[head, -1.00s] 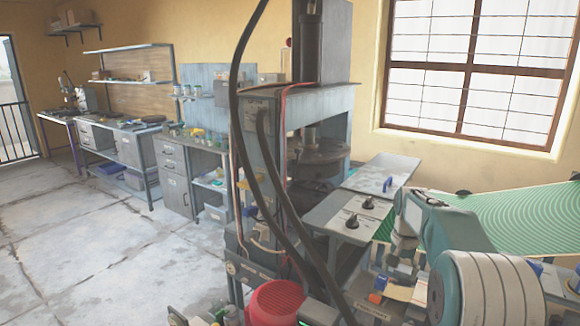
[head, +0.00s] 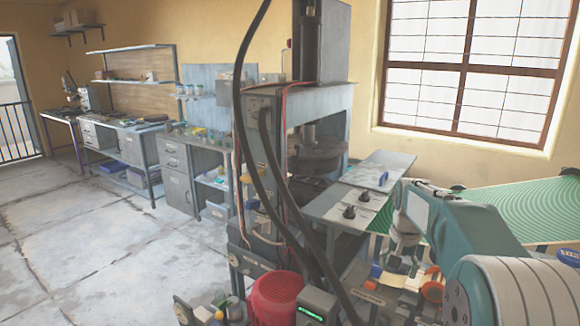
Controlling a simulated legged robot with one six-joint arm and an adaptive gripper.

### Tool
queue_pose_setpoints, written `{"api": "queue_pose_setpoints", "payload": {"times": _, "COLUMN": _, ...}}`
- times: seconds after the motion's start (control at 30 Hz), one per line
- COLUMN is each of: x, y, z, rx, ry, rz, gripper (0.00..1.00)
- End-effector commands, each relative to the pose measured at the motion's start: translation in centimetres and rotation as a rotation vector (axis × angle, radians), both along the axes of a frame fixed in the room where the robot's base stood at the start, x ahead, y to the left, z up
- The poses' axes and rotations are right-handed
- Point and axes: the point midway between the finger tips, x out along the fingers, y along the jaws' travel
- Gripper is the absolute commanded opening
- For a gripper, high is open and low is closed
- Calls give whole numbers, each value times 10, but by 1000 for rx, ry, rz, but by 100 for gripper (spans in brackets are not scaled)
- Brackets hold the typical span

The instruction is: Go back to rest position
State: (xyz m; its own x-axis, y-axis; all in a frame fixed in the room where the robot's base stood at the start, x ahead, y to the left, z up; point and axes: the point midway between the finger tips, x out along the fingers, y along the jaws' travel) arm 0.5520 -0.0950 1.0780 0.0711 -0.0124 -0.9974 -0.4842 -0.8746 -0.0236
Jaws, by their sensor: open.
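My teal and white arm reaches in from the lower right. My gripper (head: 401,262) hangs below its wrist, small and partly lost against the clutter behind it; its jaws are open, and I see nothing held. The grey plate press (head: 318,158) stands in the middle, with a vertical cylinder above a round dark platen. My gripper is to the right of the press and in front of it, apart from it.
A panel with black knobs (head: 350,211) and a grey tray (head: 378,168) adjoin the press. A green patterned sheet (head: 510,208) lies at right. A red motor (head: 276,298) and dark hoses stand in front. Workbenches (head: 125,142) line the left wall; the left floor is clear.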

Motion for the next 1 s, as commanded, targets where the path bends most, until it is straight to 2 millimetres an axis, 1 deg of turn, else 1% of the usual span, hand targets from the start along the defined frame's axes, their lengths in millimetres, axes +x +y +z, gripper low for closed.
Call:
{"api": "queue_pose_setpoints", "payload": {"times": 0.03, "x": -8, "y": 4, "z": 8, "rx": -2, "ry": -13, "rz": 13, "gripper": 82}}
{"api": "queue_pose_setpoints", "payload": {"times": 0.17, "x": -31, "y": 16, "z": 26, "rx": -11, "ry": -48, "rz": 55, "gripper": 82}}
{"api": "queue_pose_setpoints", "payload": {"times": 0.27, "x": -58, "y": 29, "z": 42, "rx": -22, "ry": -85, "rz": 101, "gripper": 82}}
{"api": "queue_pose_setpoints", "payload": {"times": 0.3, "x": -70, "y": 33, "z": 47, "rx": -25, "ry": -101, "rz": 120, "gripper": 82}}
{"api": "queue_pose_setpoints", "payload": {"times": 0.47, "x": -117, "y": 51, "z": 62, "rx": -43, "ry": -162, "rz": 196, "gripper": 82}}
{"api": "queue_pose_setpoints", "payload": {"times": 0.5, "x": -129, "y": 55, "z": 65, "rx": -48, "ry": -178, "rz": 214, "gripper": 82}}
{"api": "queue_pose_setpoints", "payload": {"times": 0.63, "x": -169, "y": 67, "z": 68, "rx": -64, "ry": -227, "rz": 276, "gripper": 82}}
{"api": "queue_pose_setpoints", "payload": {"times": 0.77, "x": -208, "y": 77, "z": 65, "rx": -81, "ry": -278, "rz": 337, "gripper": 82}}
{"api": "queue_pose_setpoints", "payload": {"times": 0.9, "x": -248, "y": 86, "z": 54, "rx": -99, "ry": -331, "rz": 400, "gripper": 82}}
{"api": "queue_pose_setpoints", "payload": {"times": 1.0, "x": -273, "y": 91, "z": 44, "rx": -113, "ry": -367, "rz": 442, "gripper": 82}}
